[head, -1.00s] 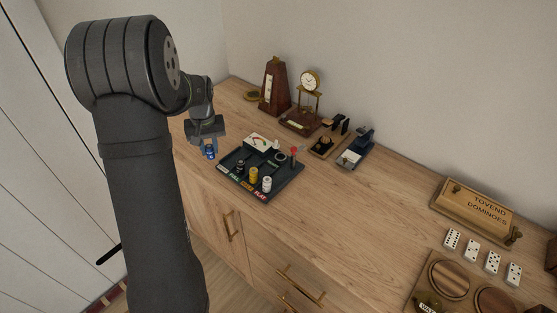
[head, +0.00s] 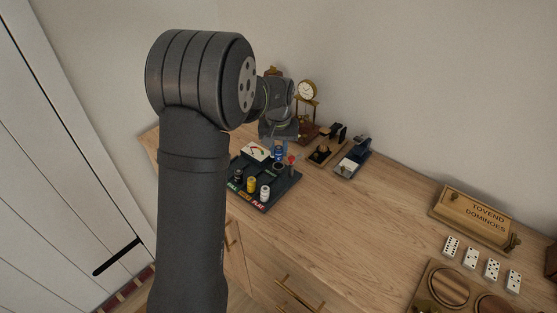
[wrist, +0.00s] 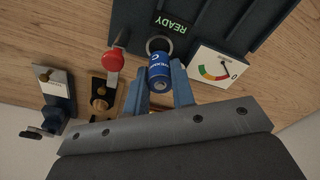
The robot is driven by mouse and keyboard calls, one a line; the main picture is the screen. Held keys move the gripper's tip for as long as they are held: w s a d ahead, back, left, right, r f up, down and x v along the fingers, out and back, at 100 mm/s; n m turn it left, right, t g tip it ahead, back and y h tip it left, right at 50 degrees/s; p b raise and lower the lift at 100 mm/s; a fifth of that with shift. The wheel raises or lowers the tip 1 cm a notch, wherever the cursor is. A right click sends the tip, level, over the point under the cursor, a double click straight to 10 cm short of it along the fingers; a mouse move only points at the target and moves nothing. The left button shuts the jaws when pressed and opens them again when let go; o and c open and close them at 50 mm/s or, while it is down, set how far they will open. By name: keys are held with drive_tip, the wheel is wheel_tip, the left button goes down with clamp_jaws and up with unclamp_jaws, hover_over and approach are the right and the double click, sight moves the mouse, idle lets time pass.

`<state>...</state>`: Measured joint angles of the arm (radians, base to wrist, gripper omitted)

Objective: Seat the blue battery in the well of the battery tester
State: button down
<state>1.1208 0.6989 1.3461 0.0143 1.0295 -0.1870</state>
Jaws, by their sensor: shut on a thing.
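The blue battery (head: 279,154), marked with a C, is upright between the fingers of my gripper (wrist: 158,82), which is shut on it. The battery tester is a dark board (head: 284,188) with a dial gauge (wrist: 218,67), a red-knobbed lever (wrist: 112,60) and a lit green READY sign (wrist: 173,22). The ring-shaped well (wrist: 158,43) shows just behind the battery in the wrist view. In the head view the battery is over the well area beside the red knob (head: 291,159). I cannot tell whether its lower end has entered the well.
A yellow battery (head: 251,185) and a white battery (head: 265,192) stand at the board's front by coloured labels. A gold clock (head: 307,90) and small desk devices (head: 353,160) stand behind. Dominoes and a wooden box (head: 473,215) are far right. Bare wood lies between.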

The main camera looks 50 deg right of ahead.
sight(278, 160)
drive_tip(key=shift+f, duration=2.15)
drive_tip(key=shift+s+a+f, duration=0.1)
drive_tip(key=shift+a+f, duration=0.1)
drive_tip(key=shift+f, duration=0.5)
drive_tip(key=c, duration=1.3)
unclamp_jaws()
drive_tip(key=shift+o, duration=0.5)
wheel_tip(278, 160, up, 13)
drive_tip(key=shift+s+a+r, duration=0.15)
drive_tip(key=shift+r, duration=0.05)
